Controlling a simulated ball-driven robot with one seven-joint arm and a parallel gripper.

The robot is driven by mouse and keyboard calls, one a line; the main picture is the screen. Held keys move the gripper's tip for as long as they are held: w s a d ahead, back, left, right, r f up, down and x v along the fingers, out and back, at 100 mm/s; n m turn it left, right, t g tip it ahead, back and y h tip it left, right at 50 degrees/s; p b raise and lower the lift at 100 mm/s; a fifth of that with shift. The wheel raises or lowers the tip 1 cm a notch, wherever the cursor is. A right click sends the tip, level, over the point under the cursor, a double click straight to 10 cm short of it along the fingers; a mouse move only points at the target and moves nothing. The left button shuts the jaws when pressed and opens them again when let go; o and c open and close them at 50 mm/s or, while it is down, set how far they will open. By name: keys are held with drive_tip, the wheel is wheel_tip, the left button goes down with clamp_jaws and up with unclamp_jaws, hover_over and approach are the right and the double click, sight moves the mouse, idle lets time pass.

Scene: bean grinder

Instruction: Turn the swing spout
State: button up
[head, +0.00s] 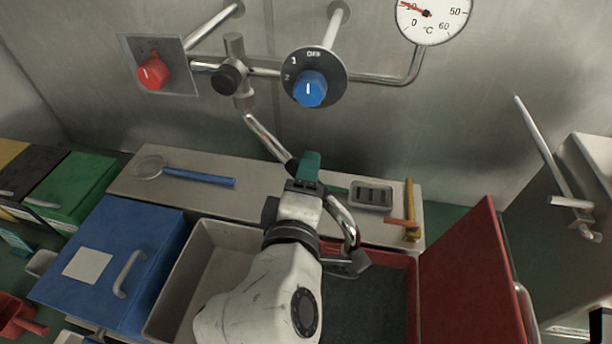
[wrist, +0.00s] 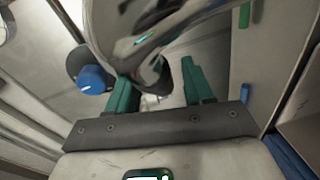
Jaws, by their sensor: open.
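The chrome swing spout (head: 264,136) runs down from the wall fixture, passes behind my gripper, and shows again on the right, where it curves down to its outlet (head: 347,265) over the red-rimmed basin. My gripper (head: 305,168), with green fingers, is open at the spout's middle stretch. In the wrist view the spout (wrist: 150,25) looms large and its curve lies between my two open fingers (wrist: 158,88). I cannot tell whether a finger touches it. My gripper hides part of the spout in the head view.
A black knob (head: 228,79), a red knob (head: 153,72) and a blue knob (head: 310,89) sit above. The ledge holds a blue-handled strainer (head: 200,177) and a grey dish (head: 371,196). The pale basin (head: 219,236) and red-rimmed basin (head: 390,300) lie below. A blue box (head: 105,265) stands left.

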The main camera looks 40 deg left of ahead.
clamp_jaws()
idle(0.3)
idle(0.3)
